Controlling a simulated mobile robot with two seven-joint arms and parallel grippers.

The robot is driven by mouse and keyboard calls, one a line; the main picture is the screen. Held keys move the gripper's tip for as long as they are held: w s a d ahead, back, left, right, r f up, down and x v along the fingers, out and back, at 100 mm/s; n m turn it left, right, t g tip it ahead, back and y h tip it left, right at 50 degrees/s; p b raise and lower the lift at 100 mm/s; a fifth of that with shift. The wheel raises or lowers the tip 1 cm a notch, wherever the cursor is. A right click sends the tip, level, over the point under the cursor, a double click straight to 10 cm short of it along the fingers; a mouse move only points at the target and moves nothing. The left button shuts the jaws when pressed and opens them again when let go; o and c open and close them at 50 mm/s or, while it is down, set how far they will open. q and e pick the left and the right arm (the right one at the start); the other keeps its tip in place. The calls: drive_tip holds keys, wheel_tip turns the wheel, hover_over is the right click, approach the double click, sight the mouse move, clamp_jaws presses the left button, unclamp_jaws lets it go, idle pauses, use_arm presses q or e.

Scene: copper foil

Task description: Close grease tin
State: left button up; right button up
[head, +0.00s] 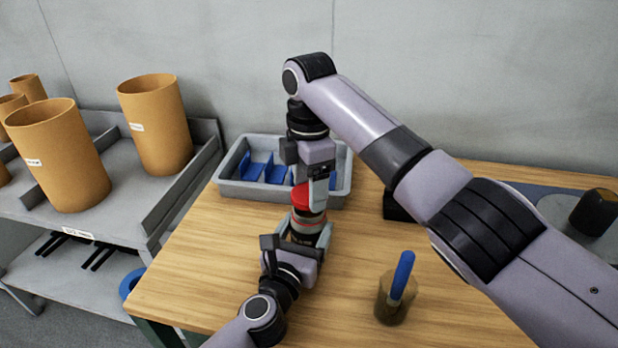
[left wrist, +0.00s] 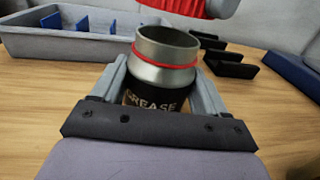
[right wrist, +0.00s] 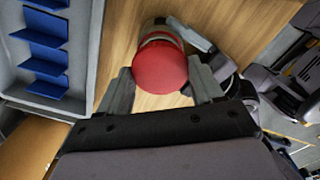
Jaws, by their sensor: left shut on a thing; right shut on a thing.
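The grease tin (left wrist: 155,98) has a black body with "GREASE" lettering, a metal neck and a red ring; its open mouth shows in the left wrist view. My left gripper (head: 303,238) is shut on the tin body, which stands upright on the table. The red lid (head: 309,197) is held by my right gripper (head: 318,185) above the tin. In the left wrist view the lid (left wrist: 195,6) is apart from the mouth, higher and farther back. In the right wrist view the lid (right wrist: 160,68) sits between the fingers and covers part of the tin.
A grey tray (head: 232,186) with blue dividers (head: 265,168) stands behind the tin. A cup (head: 391,302) with a blue-handled tool (head: 402,275) stands at the right front. A grey shelf (head: 120,205) with orange cylinders (head: 62,155) is at the left.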

idle(0.5)
drive_tip(key=shift+f, duration=0.95)
drive_tip(key=shift+f, duration=0.6)
use_arm(q)
clamp_jaws()
use_arm(e)
drive_tip(key=m, duration=0.4)
drive_tip(key=shift+m, duration=0.4)
drive_tip(key=m, duration=1.2)
